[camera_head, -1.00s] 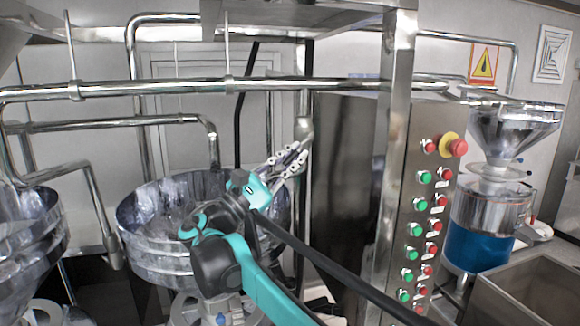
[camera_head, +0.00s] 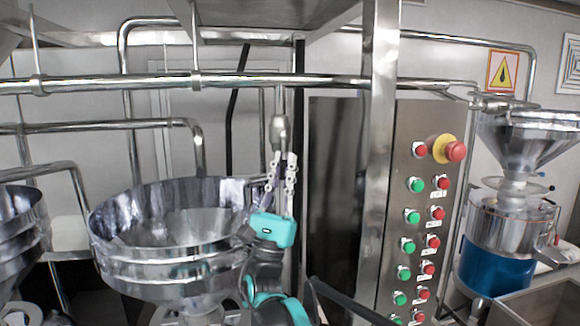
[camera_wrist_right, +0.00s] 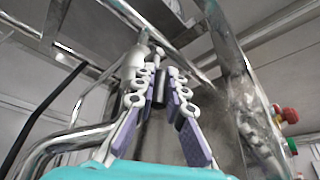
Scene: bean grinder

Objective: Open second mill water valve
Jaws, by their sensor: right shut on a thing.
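The water valve (camera_head: 279,131) is a grey metal fitting on a vertical pipe, to the right of the second mill's steel hopper (camera_head: 160,262). My right gripper (camera_head: 282,162) points upward just below the fitting. In the right wrist view the fitting (camera_wrist_right: 136,62) stands just beyond the fingers. My gripper (camera_wrist_right: 160,84) there has its fingers on both sides of a short dark piece, which looks like the valve handle (camera_wrist_right: 158,92). The fingers are shut on it, and they partly hide it. My left gripper is not in view.
A steel control cabinet (camera_head: 335,190) with red and green buttons stands close on the right. A horizontal pipe (camera_head: 130,84) crosses above the hopper. Another mill (camera_head: 500,225) with a blue section stands at far right.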

